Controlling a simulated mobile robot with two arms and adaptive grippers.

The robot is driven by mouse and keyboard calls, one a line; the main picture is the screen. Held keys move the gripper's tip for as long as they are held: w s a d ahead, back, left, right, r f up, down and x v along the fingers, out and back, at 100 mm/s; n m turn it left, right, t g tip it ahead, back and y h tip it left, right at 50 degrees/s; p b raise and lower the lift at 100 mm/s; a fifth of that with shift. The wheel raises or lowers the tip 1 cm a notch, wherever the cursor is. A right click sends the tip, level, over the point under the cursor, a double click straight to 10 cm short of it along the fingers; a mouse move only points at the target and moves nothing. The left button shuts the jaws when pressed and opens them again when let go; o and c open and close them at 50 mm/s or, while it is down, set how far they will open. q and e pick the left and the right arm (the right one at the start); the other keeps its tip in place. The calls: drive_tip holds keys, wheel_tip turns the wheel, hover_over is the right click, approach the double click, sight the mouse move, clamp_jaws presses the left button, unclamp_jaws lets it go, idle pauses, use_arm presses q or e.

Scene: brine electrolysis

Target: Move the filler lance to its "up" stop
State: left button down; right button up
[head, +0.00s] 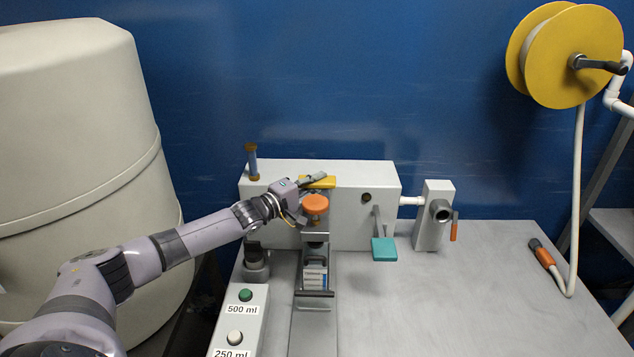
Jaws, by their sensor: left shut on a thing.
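The filler machine is a light grey box (345,220) at the back of the bench. An orange round knob (316,204), which appears to belong to the filler lance, is at its front left. A yellow piece (322,183) shows just behind the knob. My left gripper (308,197) reaches in from the left and is shut on the orange knob, one finger above it and the other low on its left. The lance below the knob is mostly hidden. My right gripper is not in view.
A teal paddle (384,249) hangs right of the knob. A valve block (433,215) with an orange handle stands farther right. Button panel (257,316) is front left. A yellow hose reel (562,55) and orange-tipped hose (541,252) are right. The bench's right middle is clear.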

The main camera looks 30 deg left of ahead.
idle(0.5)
use_arm(q)
wheel_tip(320, 180, up, 5)
drive_tip(key=p, duration=0.4)
drive_tip(key=c, duration=1.7)
unclamp_jaws()
drive_tip(key=shift+a, duration=0.1)
drive_tip(key=shift+o, duration=0.5)
drive_tip(key=shift+f, duration=0.15)
